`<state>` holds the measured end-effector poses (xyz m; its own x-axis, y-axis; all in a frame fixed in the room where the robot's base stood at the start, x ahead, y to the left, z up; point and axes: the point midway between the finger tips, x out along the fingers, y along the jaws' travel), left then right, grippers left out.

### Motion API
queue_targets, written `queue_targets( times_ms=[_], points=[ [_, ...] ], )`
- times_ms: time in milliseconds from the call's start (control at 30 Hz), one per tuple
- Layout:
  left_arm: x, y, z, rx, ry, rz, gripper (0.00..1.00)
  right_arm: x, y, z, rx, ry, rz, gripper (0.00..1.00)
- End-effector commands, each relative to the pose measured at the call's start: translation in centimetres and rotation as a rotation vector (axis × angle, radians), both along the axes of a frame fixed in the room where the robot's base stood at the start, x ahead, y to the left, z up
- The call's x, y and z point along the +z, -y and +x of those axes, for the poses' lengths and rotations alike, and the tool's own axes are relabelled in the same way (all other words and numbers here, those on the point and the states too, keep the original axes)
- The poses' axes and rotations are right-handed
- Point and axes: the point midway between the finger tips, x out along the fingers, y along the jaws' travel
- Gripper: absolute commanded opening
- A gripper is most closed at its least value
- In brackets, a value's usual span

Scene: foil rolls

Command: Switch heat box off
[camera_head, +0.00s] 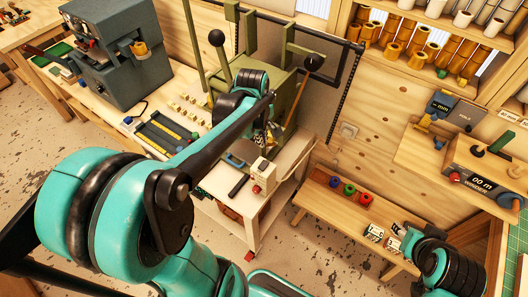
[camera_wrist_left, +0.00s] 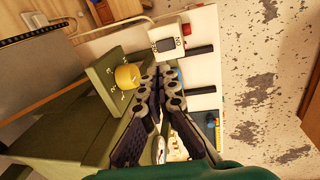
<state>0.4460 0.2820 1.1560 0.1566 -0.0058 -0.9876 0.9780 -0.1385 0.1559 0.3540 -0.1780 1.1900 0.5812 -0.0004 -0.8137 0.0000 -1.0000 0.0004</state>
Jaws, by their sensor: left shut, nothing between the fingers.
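A small white box (camera_head: 262,173), which I take to be the heat box, stands on the wooden cart in front of the green machine. It also shows in the left wrist view (camera_wrist_left: 166,36), with a dark switch or panel (camera_wrist_left: 165,45), lettering that reads ON upside down, and a red part (camera_wrist_left: 185,27) at its edge. My left gripper (camera_head: 267,143) is shut and empty, just above and behind the box. In the left wrist view its fingertips (camera_wrist_left: 163,72) lie close to the box; I cannot tell if they touch. My right gripper (camera_head: 411,238) is partly visible at lower right, its jaws unclear.
The green machine (camera_head: 270,90) with levers stands directly beside the left gripper. Its yellow knob (camera_wrist_left: 127,76) is near the fingers. Dark bars (camera_wrist_left: 201,90) lie on the cart top beside the box. A low bench (camera_head: 335,205) holds coloured spools. Floor around the cart is clear.

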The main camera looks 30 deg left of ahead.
Motion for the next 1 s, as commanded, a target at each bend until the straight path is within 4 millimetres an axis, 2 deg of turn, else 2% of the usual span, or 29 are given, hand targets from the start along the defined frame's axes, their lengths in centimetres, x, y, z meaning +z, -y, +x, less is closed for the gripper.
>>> queue_targets(
  times_ms=[100, 567, 767, 1000],
  points=[
    [0.2, -0.5, 0.3, 0.052, -0.017, -0.013, 0.00, 0.6, 0.0, 0.0, 0.000, 0.000, 0.000, 0.40],
    [-0.5, -0.5, 0.4, 0.061, -0.019, -0.015, 0.00, 0.4, 0.0, 0.0, 0.000, 0.000, 0.000, 0.40],
    [-3.5, -0.5, 0.8, 0.060, -0.019, -0.015, 0.00, -0.4, 0.0, 0.0, 0.000, 0.000, 0.000, 0.40],
    [-8.7, -0.4, 1.6, 0.059, -0.019, -0.014, 0.00, -1.6, 0.0, 0.0, 0.000, 0.000, 0.000, 0.40]
  ],
)
